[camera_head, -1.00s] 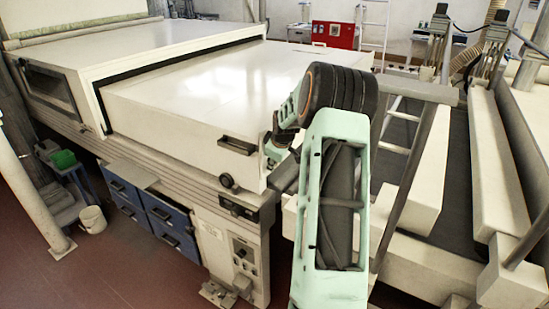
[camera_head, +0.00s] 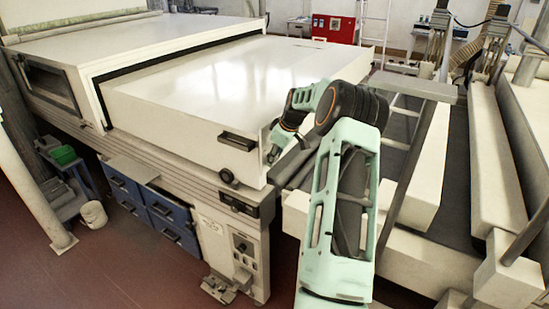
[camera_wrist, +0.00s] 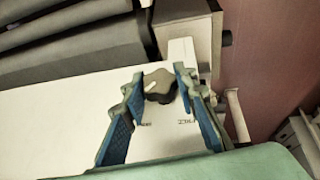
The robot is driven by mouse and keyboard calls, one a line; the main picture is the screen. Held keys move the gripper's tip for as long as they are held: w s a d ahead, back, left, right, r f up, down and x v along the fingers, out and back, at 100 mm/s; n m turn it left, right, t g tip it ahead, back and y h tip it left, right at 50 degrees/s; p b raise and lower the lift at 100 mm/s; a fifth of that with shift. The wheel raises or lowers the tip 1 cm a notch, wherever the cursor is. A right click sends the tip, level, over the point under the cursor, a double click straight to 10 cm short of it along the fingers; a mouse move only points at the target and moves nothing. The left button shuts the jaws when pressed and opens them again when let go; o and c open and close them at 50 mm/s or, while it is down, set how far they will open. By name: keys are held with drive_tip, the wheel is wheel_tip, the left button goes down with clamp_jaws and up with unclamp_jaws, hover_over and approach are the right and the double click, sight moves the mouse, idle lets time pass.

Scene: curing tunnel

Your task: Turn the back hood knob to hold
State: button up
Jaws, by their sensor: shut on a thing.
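The hood knob (camera_wrist: 160,88) is a dark lobed knob with a pale mark on it, set on a white panel (camera_wrist: 60,115) in the wrist view. My gripper (camera_wrist: 159,76) is shut on it, with one blue-padded finger on each side. Small printed labels lie below the knob on the panel; they are too small to read surely. In the head view, my gripper (camera_head: 272,150) is at the right end face of the white hood (camera_head: 190,90). The knob is hidden there.
A dark handle (camera_head: 237,143) is on the hood's near face. Blue drawers (camera_head: 150,215) and a control panel (camera_head: 243,248) are below. A ladder (camera_head: 405,135) and long pale beams (camera_head: 498,165) stand right of my arm. The red floor at lower left is open.

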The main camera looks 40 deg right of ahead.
drive_tip(key=o, duration=1.2)
drive_tip(key=v, duration=1.2)
drive_tip(key=shift+a, duration=0.1)
